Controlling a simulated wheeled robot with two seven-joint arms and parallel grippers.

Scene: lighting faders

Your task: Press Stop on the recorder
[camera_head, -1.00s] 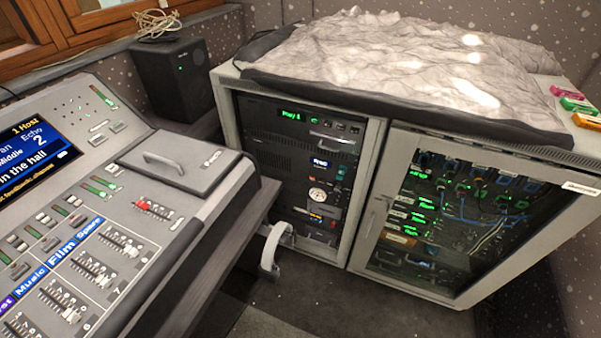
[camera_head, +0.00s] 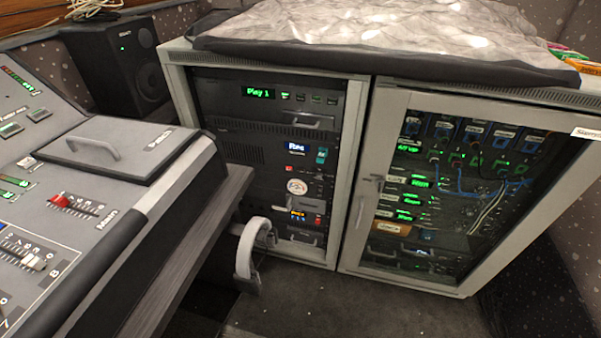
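The recorder appears to be the black unit (camera_head: 262,112) at the top of the left rack in the head view. Its green display (camera_head: 257,93) reads "Play 1". A row of small buttons (camera_head: 308,98) sits to the right of the display; one looks reddish. Their labels are too small to read, so I cannot tell which is Stop. A handle (camera_head: 307,120) is below the buttons. Neither of my grippers is in view.
The mixing desk (camera_head: 120,225) fills the left side, with a grey curved object (camera_head: 248,262) at its right edge, before the rack. A glass-doored cabinet (camera_head: 355,215) stands right of the open rack. A sheet (camera_head: 370,25) covers the top. Floor (camera_head: 320,305) in front is clear.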

